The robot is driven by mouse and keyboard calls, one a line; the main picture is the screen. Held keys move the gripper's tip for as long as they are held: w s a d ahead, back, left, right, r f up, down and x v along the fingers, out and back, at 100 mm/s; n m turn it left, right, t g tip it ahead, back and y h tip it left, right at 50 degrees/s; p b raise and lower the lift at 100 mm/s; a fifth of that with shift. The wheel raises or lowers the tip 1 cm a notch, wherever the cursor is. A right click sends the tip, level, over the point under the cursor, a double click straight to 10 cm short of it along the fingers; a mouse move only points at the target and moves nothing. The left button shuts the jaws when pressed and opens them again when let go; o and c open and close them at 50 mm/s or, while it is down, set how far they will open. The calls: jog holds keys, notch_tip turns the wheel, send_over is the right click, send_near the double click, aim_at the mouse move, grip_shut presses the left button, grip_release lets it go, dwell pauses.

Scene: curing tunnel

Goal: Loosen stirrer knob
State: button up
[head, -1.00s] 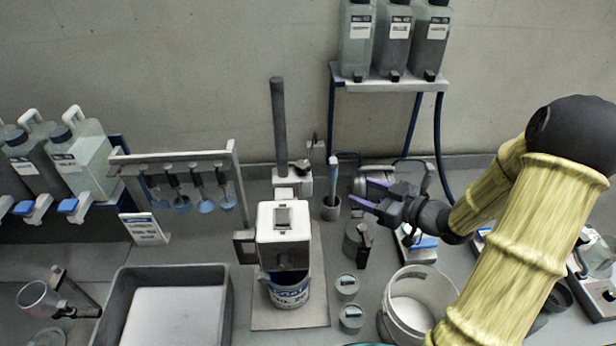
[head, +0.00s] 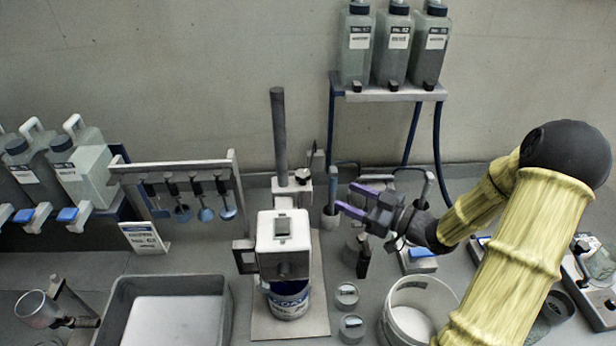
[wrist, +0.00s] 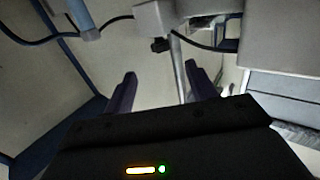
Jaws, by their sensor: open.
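The stirrer stands mid-bench, with a white motor head (head: 283,240) over a labelled can (head: 288,298) and a grey upright post (head: 279,130) behind. A pale clamp block (head: 290,192) sits low on the post; a small dark part at its right looks like the knob (head: 301,176). My gripper (head: 346,197) is open and empty, to the right of the clamp and apart from it, fingers pointing left. In the wrist view, a pale block (wrist: 155,18) with a dark knob-like part (wrist: 160,45) shows beyond the open fingers (wrist: 161,74). A grey rod (wrist: 178,65) appears between them.
A cup with an upright tool (head: 331,205) stands close by the fingertips. A white bucket (head: 418,308) and small lidded pots (head: 348,296) are in front. A bottle shelf (head: 390,94) is behind. A rack of hanging stirrers (head: 180,180) and a grey tray (head: 120,300) are left.

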aim_at(310, 180)
jog(key=p+x, duration=0.3)
jog(key=x, duration=0.9)
jog(key=shift+w+a, duration=0.15)
jog(key=shift+a, duration=0.15)
jog(key=c, duration=1)
